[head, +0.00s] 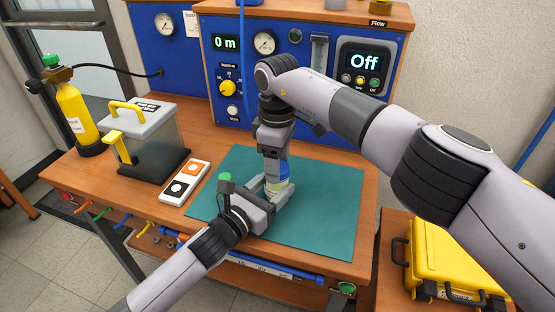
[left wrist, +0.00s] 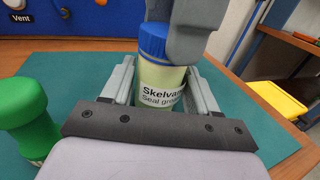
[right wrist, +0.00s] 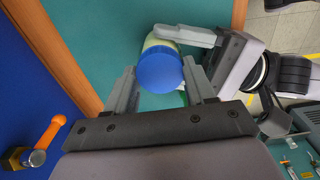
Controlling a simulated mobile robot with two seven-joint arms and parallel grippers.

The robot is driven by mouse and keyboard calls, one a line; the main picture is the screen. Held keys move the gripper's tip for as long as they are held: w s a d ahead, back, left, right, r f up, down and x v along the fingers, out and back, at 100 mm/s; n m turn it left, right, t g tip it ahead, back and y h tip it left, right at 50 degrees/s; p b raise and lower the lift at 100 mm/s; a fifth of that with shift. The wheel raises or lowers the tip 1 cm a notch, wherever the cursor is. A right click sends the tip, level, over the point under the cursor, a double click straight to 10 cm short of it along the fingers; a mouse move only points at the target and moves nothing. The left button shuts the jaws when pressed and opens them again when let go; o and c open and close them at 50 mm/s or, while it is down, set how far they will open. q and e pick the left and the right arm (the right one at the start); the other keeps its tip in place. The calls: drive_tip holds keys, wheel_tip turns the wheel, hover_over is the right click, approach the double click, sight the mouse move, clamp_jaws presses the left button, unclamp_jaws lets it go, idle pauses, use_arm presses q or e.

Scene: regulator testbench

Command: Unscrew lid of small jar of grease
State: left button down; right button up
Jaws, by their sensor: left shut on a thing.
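The small grease jar (left wrist: 160,85) is pale with a white label and a blue lid (left wrist: 153,40). It stands upright between the fingers of my left gripper (head: 270,194), which is shut on its body above the green mat. My right gripper (head: 277,160) points down from above. In the right wrist view the blue lid (right wrist: 158,72) lies between the fingertips of my right gripper (right wrist: 163,80). These fingers look open around the lid, with a narrow gap at one side. In the head view the grippers partly hide the jar.
The green mat (head: 325,210) lies on the wooden bench, mostly clear at right. A green-capped item (left wrist: 25,110) stands close beside my left gripper. The regulator panel (head: 235,85) stands behind.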

use_arm(q)
drive_tip(key=shift+f, duration=0.1)
use_arm(e)
drive_tip(key=shift+c, duration=1.1)
drive_tip(key=n, duration=1.1)
drive_tip(key=shift+r, duration=0.1)
drive_tip(key=n, duration=1.8)
drive_tip(key=shift+n, duration=0.4)
drive_tip(key=n, duration=2.4)
drive_tip(key=shift+r, duration=0.1)
